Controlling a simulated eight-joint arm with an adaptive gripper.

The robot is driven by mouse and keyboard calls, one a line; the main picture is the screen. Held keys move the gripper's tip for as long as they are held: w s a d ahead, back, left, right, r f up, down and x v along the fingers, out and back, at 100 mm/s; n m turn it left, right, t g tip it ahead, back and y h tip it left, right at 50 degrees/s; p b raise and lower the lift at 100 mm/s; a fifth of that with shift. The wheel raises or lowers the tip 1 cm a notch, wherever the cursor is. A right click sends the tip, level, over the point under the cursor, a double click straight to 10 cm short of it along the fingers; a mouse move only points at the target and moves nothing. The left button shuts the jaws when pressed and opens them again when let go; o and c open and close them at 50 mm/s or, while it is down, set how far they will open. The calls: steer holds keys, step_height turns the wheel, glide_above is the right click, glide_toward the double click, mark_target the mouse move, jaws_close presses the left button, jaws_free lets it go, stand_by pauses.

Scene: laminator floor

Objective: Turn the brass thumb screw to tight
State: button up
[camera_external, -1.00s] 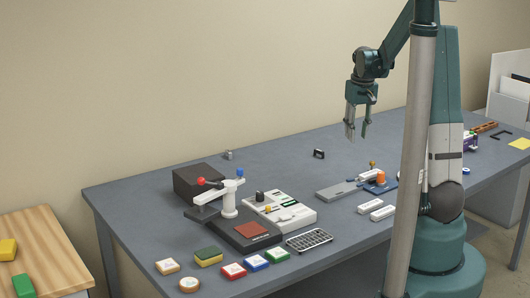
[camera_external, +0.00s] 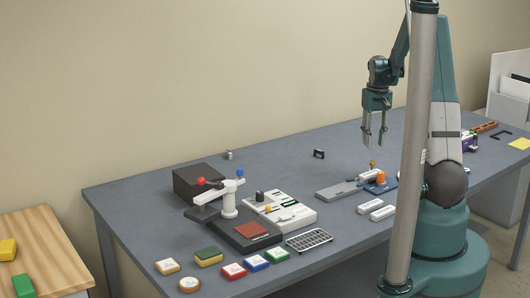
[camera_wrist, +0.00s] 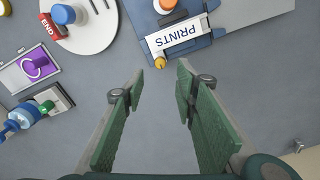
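A small brass knob, which looks like the brass thumb screw (camera_external: 373,164), stands by the white block on the blue-and-grey fixture at the table's right half. In the wrist view the brass thumb screw (camera_wrist: 160,63) shows at the corner of the white PRINTS block (camera_wrist: 181,36), just beyond my fingertips. My gripper (camera_external: 375,142) points down above the table, apart from the screw. In the wrist view my gripper (camera_wrist: 160,75) is open, with nothing between its fingers. I cannot tell the screw's turn setting.
An orange knob (camera_external: 380,177) stands close to the screw on the fixture. In the wrist view a white disc (camera_wrist: 92,36) with a blue knob and a red END block lie left. A white device (camera_external: 290,212) and a lever press (camera_external: 228,205) stand further left. Bare table lies under my fingers.

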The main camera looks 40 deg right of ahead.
mark_target(372, 162)
steer(key=shift+f, duration=3.9)
steer(key=shift+c, duration=0.4)
steer(key=c, duration=0.8)
